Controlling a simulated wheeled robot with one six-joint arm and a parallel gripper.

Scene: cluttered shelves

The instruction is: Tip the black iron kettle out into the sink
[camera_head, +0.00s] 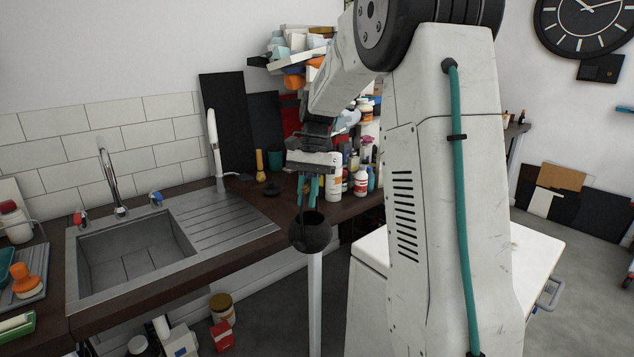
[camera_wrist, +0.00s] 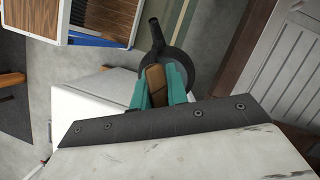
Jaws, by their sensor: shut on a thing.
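The black iron kettle (camera_head: 311,236) hangs below my gripper (camera_head: 308,190), to the right of the sink and in front of the counter's front edge. It looks roughly upright with its dark round opening facing up. In the wrist view the teal fingers of my gripper (camera_wrist: 160,87) are shut on the brown handle, and the kettle's round body (camera_wrist: 181,66) and its spout show beyond them. What is inside the kettle cannot be seen. The steel sink (camera_head: 183,241) is at the left, with an open basin and a ribbed drainer on its right.
A curved tap (camera_head: 110,181) stands behind the basin between red and blue knobs. A tall white tap-like thing (camera_head: 214,145) stands behind the drainer. Bottles (camera_head: 361,181) crowd the counter's right end. A tray (camera_head: 32,274) with items lies left of the sink.

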